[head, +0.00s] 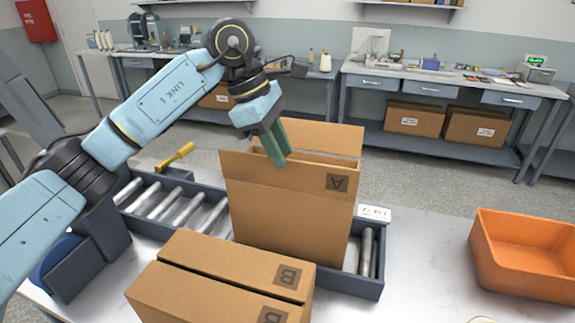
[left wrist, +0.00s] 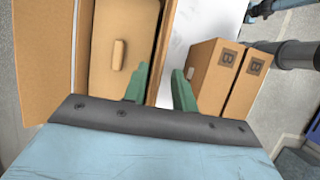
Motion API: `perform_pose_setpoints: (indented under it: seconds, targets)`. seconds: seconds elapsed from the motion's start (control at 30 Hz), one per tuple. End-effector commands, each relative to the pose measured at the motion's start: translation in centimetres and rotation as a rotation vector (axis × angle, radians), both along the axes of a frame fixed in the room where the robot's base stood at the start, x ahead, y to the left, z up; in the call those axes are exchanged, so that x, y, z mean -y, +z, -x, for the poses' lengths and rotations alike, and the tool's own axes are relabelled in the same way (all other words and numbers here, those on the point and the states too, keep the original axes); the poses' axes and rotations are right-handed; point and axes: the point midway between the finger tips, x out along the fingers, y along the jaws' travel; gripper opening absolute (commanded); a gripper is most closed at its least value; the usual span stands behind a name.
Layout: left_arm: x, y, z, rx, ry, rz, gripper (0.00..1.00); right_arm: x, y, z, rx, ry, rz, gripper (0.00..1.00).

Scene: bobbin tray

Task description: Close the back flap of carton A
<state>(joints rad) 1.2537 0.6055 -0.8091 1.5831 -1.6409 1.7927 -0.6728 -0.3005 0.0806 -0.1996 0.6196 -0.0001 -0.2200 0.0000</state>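Carton A (head: 290,215) stands on the roller conveyor. Its back flap (head: 320,138) stands up behind the opening; it shows as the large brown panel at the left of the left wrist view (left wrist: 38,60). The front flap, with the A label (head: 337,183), is also raised. My left gripper (head: 280,158) is at the top edge of the front flap, its green fingers pointing down. In the left wrist view its fingers (left wrist: 161,92) are apart, one on each side of the front flap's edge; I cannot tell whether they touch it. My right gripper is not in view.
Carton B (head: 215,285) is in front of carton A, its top flaps down. An orange bin (head: 525,255) stands at the right on the table. A yellow-handled tool (head: 175,157) lies behind the conveyor (head: 372,285). A small tan block (left wrist: 119,54) lies inside carton A.

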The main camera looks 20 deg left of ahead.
Motion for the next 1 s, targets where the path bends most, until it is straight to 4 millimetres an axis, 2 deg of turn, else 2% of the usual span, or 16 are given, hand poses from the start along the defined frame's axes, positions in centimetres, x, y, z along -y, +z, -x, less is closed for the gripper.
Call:
perform_pose_setpoints:
  seconds: [0.03,0.2,0.4,0.53,0.8,0.9,1.0]
  targets:
    - [-0.5,1.2,0.0,0.006,0.002,-0.001,0.27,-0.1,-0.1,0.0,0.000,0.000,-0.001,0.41]
    - [-1.9,4.7,0.3,0.003,0.002,0.000,0.27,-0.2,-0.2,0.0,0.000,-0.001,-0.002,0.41]
    - [-3.0,7.2,0.5,0.001,0.002,0.000,0.27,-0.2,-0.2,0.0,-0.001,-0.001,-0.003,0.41]
    - [-3.2,7.9,0.6,0.001,0.000,0.001,0.27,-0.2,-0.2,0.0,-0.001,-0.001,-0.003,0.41]
    - [-3.3,7.9,0.6,0.000,0.000,0.000,0.27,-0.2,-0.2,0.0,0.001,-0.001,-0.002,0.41]
    - [-3.2,7.7,0.7,-0.007,-0.010,0.012,0.14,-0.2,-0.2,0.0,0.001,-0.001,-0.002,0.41]
    - [-2.6,6.5,1.6,-0.044,-0.065,0.079,0.01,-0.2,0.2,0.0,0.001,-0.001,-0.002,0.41]
